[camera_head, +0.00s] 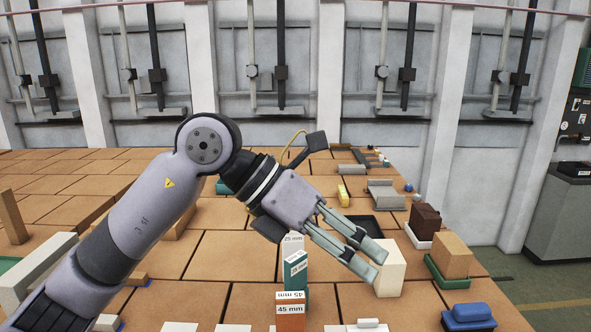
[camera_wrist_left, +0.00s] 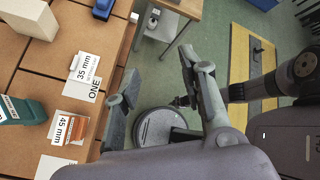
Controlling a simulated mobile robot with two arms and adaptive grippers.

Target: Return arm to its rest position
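My left arm comes in from the left in the head view and reaches across the table. Its gripper (camera_head: 376,264) points down to the right, in front of a cream block (camera_head: 394,270) in this view. In the left wrist view the two fingers of this gripper (camera_wrist_left: 158,72) are spread apart with nothing between them. They show over the floor just past the table's edge.
The brick-topped table (camera_head: 215,258) holds labelled blocks, including a green one (camera_head: 295,268) and an orange 45 mm one (camera_head: 290,311). At the right are a dark brown block (camera_head: 425,221), a tan block (camera_head: 452,254) and a blue piece (camera_head: 468,314). Green floor (camera_head: 545,285) lies beyond the right edge.

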